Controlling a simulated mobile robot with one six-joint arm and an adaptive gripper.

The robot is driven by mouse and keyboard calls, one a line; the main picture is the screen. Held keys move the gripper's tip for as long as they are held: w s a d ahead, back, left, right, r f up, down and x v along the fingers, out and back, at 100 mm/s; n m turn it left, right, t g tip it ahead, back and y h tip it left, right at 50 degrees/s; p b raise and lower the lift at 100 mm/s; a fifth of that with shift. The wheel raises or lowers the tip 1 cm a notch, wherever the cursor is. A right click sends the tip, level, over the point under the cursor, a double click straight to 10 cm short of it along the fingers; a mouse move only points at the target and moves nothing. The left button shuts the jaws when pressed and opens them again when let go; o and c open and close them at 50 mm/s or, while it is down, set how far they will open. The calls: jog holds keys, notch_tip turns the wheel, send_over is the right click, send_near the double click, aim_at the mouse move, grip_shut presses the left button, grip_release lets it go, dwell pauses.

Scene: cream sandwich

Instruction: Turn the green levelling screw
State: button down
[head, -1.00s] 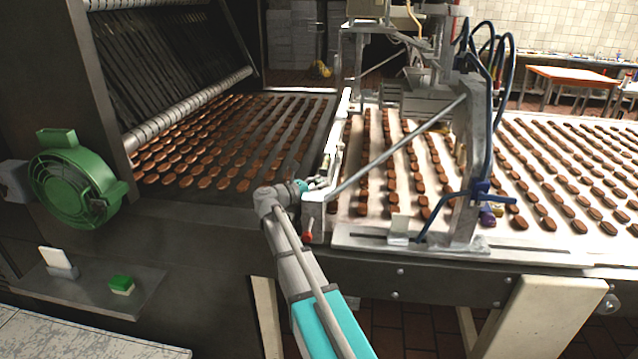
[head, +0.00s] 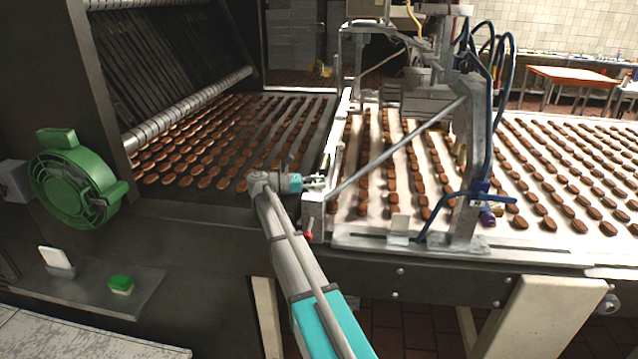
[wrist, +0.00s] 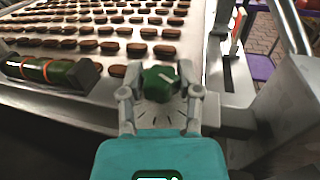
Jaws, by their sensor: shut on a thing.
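The green levelling screw (wrist: 160,82) shows in the wrist view as a lobed green knob with a pale line on its top. My gripper (wrist: 162,103) has one finger on each side of the knob and is shut on it. Dark tick marks show on the grey surface just below the knob. In the head view my gripper (head: 316,183) reaches the near left corner of the white conveyor frame. The screw is too small to make out there.
Rows of brown biscuits lie on the white conveyor belt (head: 375,207) and the dark belt (head: 240,140). A metal post (head: 470,170) with blue hoses stands to the right. A red knob (head: 308,236) sits below my gripper. A dark green roller (wrist: 55,71) shows at the left in the wrist view.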

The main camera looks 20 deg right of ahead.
jog(key=shift+w+m+g+y, duration=0.1)
jog(key=shift+m+g+y, duration=0.6)
jog(key=shift+g, duration=0.4)
jog(key=shift+c, duration=1.4)
grip_release()
jog(key=shift+s+t+h, duration=0.2)
jog(key=shift+t+h, duration=0.2)
jog(key=shift+s+n+t+h, duration=0.1)
jog(key=shift+n+t+h, duration=0.4)
jog(key=shift+n+t, duration=2.05)
jog(key=shift+t, duration=0.8)
jog(key=shift+n+t, duration=1.05)
jog(key=shift+t, duration=0.8)
jog(key=shift+t, duration=0.3)
